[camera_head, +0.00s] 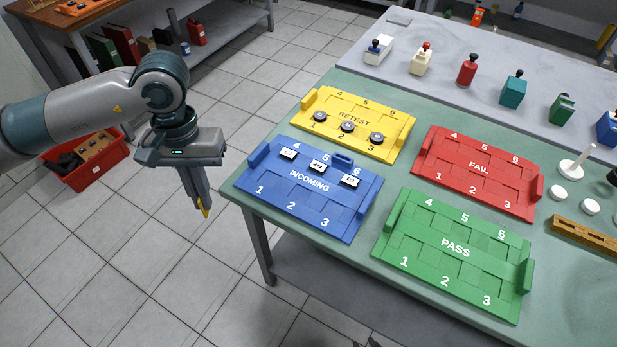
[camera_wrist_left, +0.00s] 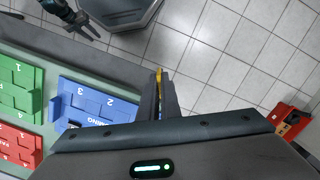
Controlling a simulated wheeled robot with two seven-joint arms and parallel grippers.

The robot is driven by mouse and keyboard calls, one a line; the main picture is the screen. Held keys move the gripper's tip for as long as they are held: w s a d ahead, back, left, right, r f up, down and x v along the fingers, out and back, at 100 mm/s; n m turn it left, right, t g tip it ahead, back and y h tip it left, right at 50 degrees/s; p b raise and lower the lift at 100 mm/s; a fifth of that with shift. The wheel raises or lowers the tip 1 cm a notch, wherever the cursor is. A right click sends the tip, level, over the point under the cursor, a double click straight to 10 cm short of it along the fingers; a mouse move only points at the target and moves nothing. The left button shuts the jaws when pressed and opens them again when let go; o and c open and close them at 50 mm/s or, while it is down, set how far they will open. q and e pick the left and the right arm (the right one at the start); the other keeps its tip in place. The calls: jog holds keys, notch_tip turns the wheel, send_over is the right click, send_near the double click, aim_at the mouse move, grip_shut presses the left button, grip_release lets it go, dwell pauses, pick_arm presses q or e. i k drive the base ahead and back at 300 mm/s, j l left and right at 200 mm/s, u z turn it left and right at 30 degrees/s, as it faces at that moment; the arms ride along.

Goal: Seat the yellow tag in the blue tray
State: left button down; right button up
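My left gripper (camera_head: 204,208) hangs in the air to the left of the table, over the floor, fingers pointing down. It is shut on a thin yellow piece, seemingly the yellow tag (camera_wrist_left: 158,76); the fingers hide most of it. The blue tray (camera_head: 280,207), marked INCOMING, lies on the table to the right of this gripper, apart from it. Its pockets 1, 2 and 3 look empty; white pieces with black marks (camera_head: 318,165) sit by 4, 5 and 6. My right gripper (camera_wrist_left: 86,24) shows small in the left wrist view, its fingers apart and empty.
A yellow RETEST tray (camera_head: 380,137) with three round dark pieces lies behind the blue tray. A red FAIL tray (camera_head: 468,181) and green PASS tray (camera_head: 412,250) lie to the right. A red bin (camera_head: 90,175) is on the floor.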

aim_at(342, 163)
jog(key=i+l+z, duration=0.1)
jog(key=l+z, duration=0.25)
jog(key=i+l+z, duration=0.15)
jog(key=z, duration=0.25)
jog(key=i+l, duration=0.05)
jog(key=l, duration=0.05)
